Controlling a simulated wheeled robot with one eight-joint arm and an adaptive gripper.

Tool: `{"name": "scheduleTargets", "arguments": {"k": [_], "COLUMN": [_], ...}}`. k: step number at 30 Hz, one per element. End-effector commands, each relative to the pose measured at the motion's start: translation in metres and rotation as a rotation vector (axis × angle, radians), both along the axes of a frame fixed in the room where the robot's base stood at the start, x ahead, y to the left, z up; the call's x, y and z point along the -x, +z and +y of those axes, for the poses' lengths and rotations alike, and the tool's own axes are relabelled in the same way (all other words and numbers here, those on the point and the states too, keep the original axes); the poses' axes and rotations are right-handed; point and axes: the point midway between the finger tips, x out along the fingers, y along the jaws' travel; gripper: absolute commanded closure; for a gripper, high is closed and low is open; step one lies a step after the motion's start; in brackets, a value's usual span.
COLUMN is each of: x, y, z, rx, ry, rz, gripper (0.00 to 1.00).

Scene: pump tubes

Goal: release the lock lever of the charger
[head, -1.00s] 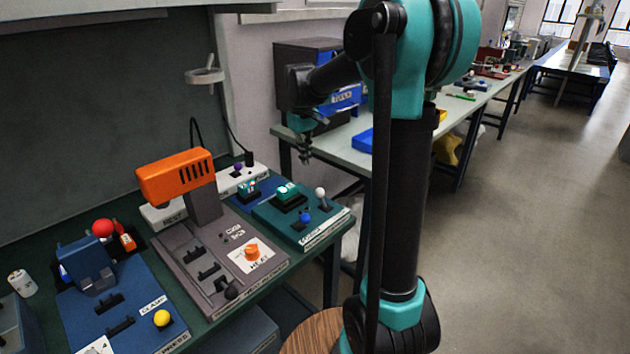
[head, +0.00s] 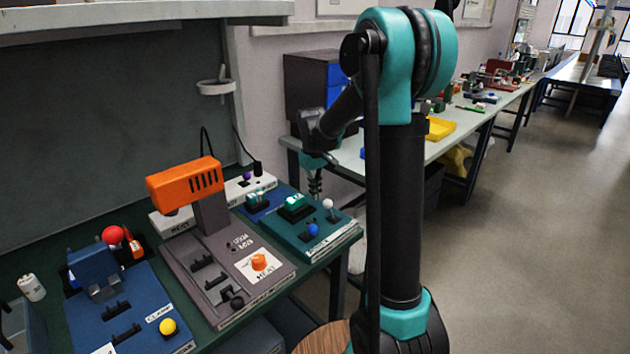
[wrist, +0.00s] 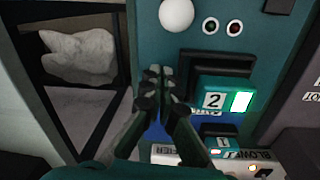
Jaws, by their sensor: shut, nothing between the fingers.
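The teal panel (head: 290,224) at the right end of the bench looks like the charger. It carries a white ball knob (head: 328,204), a blue ball knob (head: 312,229) and a green block (head: 295,206). I cannot tell which knob is the lock lever. In the wrist view, the white knob (wrist: 177,15) is at the top, beyond my fingertips, and the green block marked 2 (wrist: 215,98) is right of them, with a lit face. My gripper (head: 315,192) is shut and empty, pointing down near the panel's back right edge. Its fingers (wrist: 160,85) hide part of the panel.
Left of it stand a grey panel (head: 206,270) with an orange heater head (head: 185,184) and a blue clamp panel (head: 120,300). A white strip (wrist: 170,153) lies behind. Beyond the bench's right edge is open floor (head: 480,270).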

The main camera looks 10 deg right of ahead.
Motion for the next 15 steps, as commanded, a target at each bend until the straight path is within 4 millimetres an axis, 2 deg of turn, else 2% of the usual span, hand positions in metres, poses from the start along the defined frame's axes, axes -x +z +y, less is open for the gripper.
{"name": "scheduleTargets", "arguments": {"k": [2, 7, 15], "x": [0.0, 0.02, 0.034], "y": [-0.011, -0.001, 0.004], "z": [-0.001, -0.009, -0.016], "rx": [0.0, 0.0, 0.0], "ry": [0.0, -0.001, -0.001], "rz": [0.0, 0.0, 0.0], "gripper": [1.0, 1.0, 1.0]}}
